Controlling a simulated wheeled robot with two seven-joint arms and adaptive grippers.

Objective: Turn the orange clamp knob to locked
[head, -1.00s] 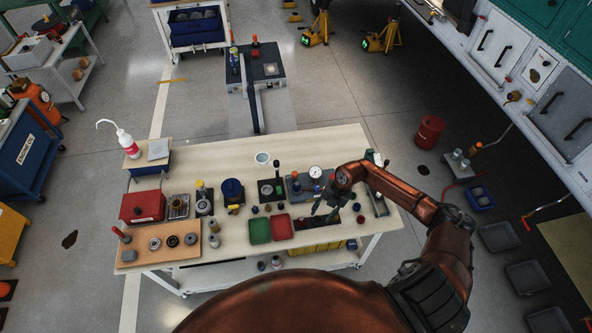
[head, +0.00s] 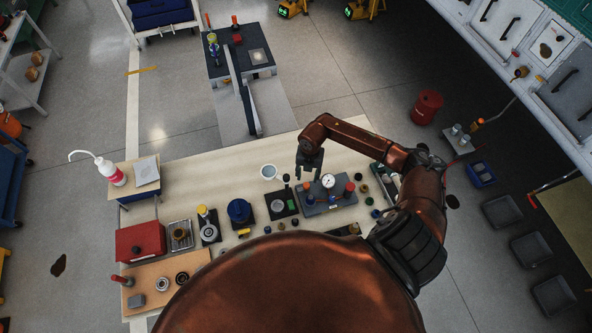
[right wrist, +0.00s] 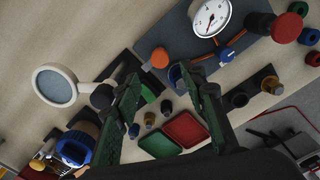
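The orange clamp knob (right wrist: 160,57) sits at the near-left end of the grey gauge fixture in the right wrist view. In the head view the fixture (head: 330,203) stands at the back right of the bench, and the knob is small there. My right gripper (right wrist: 158,72) is open and empty. Its two green fingers stand apart, with the knob showing in the gap just beyond the tips. I cannot tell how far above the knob they are. In the head view the right gripper (head: 309,176) hangs over the fixture's left end. My left gripper is not in view.
A round dial gauge (right wrist: 210,18), a blue lever (right wrist: 232,53) and a taller red knob (right wrist: 286,28) share the fixture. Green (right wrist: 160,142) and red (right wrist: 187,130) trays lie nearer. The wooden benchtop (head: 225,160) behind is clear.

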